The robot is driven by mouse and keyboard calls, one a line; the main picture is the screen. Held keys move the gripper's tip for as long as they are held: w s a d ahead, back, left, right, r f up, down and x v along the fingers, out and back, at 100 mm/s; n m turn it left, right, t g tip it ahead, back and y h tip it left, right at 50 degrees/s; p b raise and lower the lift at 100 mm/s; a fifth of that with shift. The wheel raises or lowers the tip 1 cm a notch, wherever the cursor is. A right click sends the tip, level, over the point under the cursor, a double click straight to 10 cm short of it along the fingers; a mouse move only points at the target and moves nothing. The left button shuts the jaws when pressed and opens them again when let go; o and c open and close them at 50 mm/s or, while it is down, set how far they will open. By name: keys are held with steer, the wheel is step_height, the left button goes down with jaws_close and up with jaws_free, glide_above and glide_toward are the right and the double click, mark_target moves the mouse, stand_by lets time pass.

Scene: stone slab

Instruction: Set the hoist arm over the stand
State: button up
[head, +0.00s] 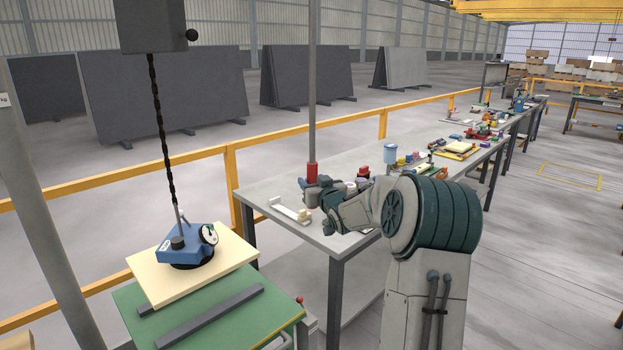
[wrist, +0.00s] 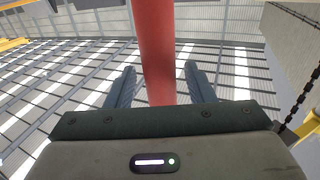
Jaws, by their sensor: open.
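A grey vertical pole (head: 312,80) with a red lower grip (head: 312,172) comes down from above the picture; its upper end is out of view. My gripper (head: 311,186) is at the red grip. In the wrist view, the open fingers of my gripper (wrist: 160,69) stand on either side of the red grip (wrist: 157,45); contact is not clear. A grey hoist box (head: 152,25) hangs at upper left with a dark chain (head: 160,105) down to a blue lifter (head: 186,246). The lifter is on a cream slab (head: 232,250) over a green-topped stand (head: 135,302). The hoist arm overhead is out of view.
A long grey workbench (head: 270,185) with tools and small parts runs to the back right. A yellow rail (head: 235,185) passes behind it. A grey post (head: 40,200) stands at far left. Dark slabs (head: 165,90) lean on racks behind. Floor at right is open.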

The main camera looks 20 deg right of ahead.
steer(key=shift+w, duration=0.45)
jaws_close()
steer(key=shift+s, duration=0.1)
